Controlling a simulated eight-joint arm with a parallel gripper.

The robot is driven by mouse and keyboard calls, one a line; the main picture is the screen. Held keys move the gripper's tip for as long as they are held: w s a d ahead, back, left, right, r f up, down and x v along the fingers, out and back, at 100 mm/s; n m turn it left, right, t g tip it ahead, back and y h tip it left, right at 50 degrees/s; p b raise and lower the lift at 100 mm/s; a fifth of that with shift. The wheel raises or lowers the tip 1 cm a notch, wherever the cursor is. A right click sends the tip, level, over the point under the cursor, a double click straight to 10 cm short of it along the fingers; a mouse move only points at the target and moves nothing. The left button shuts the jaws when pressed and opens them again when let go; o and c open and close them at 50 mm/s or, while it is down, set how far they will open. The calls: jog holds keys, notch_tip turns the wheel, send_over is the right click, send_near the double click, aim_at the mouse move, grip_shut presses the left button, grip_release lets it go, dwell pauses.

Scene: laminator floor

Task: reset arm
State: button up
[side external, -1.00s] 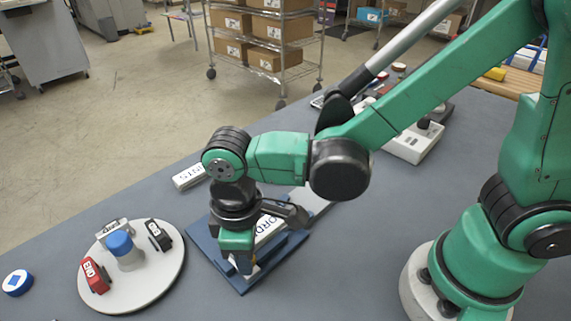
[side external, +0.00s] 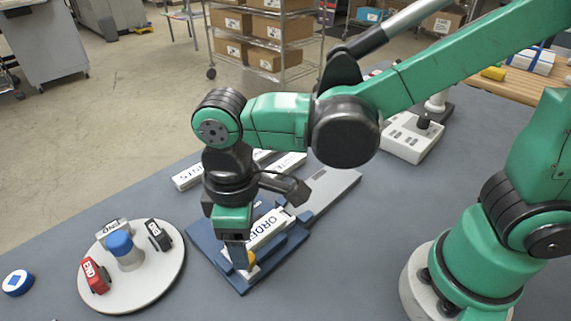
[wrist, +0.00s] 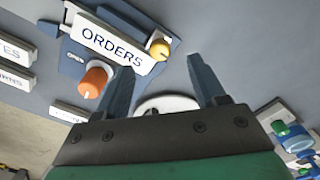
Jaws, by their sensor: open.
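My gripper (side external: 236,255) is above the blue holder (side external: 225,265) on the grey table, pointing down. In the wrist view my gripper (wrist: 155,80) has its two fingers spread, with nothing between them. A white block lettered ORDERS (side external: 268,229) lies in the blue holder. It also shows in the wrist view (wrist: 108,40), just beyond the left finger, with an orange-yellow knob (wrist: 159,49) at its end. A larger orange knob (wrist: 95,80) is beside the holder's edge in the wrist view.
A round white turntable (side external: 150,287) at left carries a blue-topped post (side external: 119,243) and red, black and white label blocks. More white lettered blocks (side external: 187,178) lie behind the holder. A white device (side external: 410,137) stands at back right. The front middle table is clear.

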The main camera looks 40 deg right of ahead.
jog(key=shift+r, duration=0.95)
jog(key=shift+d, duration=0.2)
jog(key=w+d+r+m+t, duration=0.2)
jog(key=d+m+t, duration=0.5)
jog(key=d, duration=1)
jog(key=shift+w+d+r+m, duration=0.15)
jog(key=shift+d+r+m, duration=0.1)
jog(key=shift+r+m, duration=0.5)
jog(key=shift+o, duration=0.2)
jog(key=shift+f, duration=0.15)
